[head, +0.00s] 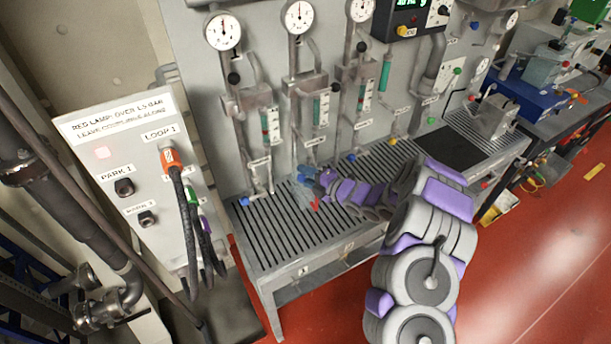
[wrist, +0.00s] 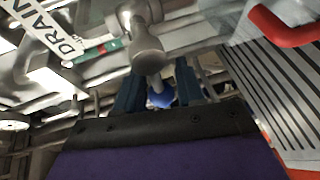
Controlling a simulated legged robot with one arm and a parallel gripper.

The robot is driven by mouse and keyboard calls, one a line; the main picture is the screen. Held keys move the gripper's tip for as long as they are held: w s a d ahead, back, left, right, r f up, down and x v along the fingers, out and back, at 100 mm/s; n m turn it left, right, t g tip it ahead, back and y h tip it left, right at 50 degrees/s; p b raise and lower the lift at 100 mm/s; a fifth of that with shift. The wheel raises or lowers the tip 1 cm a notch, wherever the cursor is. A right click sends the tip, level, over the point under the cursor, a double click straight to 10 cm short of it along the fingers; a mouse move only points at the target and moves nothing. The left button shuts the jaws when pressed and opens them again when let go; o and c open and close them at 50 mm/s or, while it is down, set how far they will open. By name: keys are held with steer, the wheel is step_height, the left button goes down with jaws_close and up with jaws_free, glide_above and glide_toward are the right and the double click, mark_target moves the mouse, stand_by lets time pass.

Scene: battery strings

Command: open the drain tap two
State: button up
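My gripper (head: 308,178) reaches in from the right, low at the second gauge column, just above the slatted grate. In the wrist view its two dark blue fingers (wrist: 160,88) stand apart on either side of a blue tap knob (wrist: 160,98) under a grey metal pipe fitting (wrist: 143,40). I see no clear contact between fingers and knob, and the purple-and-black gripper body hides the lower part. A white label reading DRAIN (wrist: 62,42) is beside the fitting. In the head view the gripper covers most of this tap.
Other taps have a blue knob at the left (head: 244,201), another blue one (head: 351,157) and a yellow one (head: 393,141). A red piece (head: 315,204) lies by my gripper. A control box (head: 140,170) with cables stands left. The slatted bench (head: 300,268) is mostly clear in front.

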steer(key=shift+d, duration=0.45)
steer(key=shift+c, duration=0.2)
steer(key=shift+a, duration=0.2)
jaws_close()
